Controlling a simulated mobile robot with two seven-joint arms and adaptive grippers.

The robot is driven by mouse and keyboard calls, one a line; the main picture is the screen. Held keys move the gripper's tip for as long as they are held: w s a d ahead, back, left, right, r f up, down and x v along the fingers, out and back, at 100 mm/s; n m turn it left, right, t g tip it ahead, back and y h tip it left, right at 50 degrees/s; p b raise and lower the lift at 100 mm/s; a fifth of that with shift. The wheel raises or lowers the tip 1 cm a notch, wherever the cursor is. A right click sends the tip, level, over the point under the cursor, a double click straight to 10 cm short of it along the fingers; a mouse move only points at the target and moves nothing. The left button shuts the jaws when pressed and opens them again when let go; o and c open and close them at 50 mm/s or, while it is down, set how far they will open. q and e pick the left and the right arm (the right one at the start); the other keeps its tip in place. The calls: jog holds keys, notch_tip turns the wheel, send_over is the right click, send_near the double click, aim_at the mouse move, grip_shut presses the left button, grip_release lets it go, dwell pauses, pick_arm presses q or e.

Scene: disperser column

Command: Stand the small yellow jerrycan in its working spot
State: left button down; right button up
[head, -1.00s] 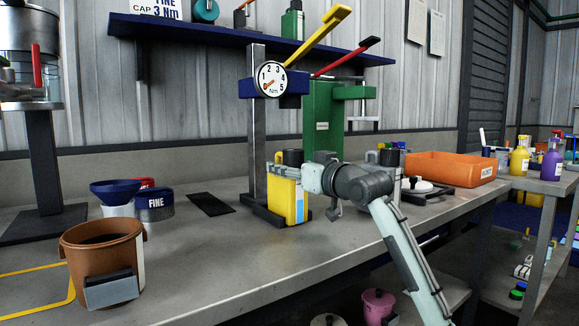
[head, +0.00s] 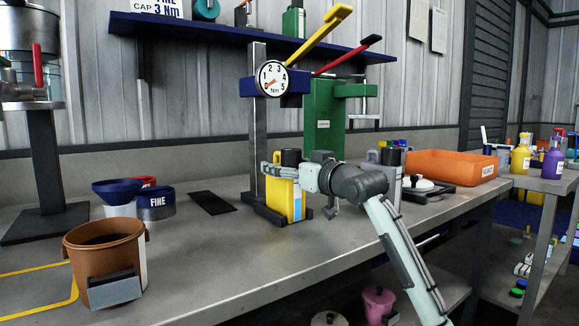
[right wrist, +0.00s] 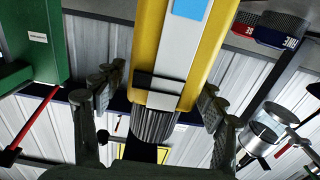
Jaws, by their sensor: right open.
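The small yellow jerrycan (head: 285,202) with a black cap (head: 291,157) stands upright at the foot of the press with the round dial (head: 271,78). My right gripper (head: 272,172) reaches it from the right at the height of its top. In the right wrist view the jerrycan (right wrist: 215,50) appears upside down, its ribbed black cap (right wrist: 153,122) towards the palm. The open fingers of my right gripper (right wrist: 162,88) lie one on each side of its upper part. I cannot tell whether they touch it. My left gripper is not in view.
A grey jerrycan (head: 390,157) and an orange crate (head: 452,167) stand right of my wrist. A brown bucket (head: 105,250), a blue funnel (head: 115,188) and a FINE tin (head: 155,203) are left. A yellow outline (head: 40,270) marks the bench at far left. The front middle is clear.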

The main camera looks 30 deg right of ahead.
jog(key=s+d, duration=0.1)
jog(key=s, duration=1.1)
jog(key=shift+r, duration=0.15)
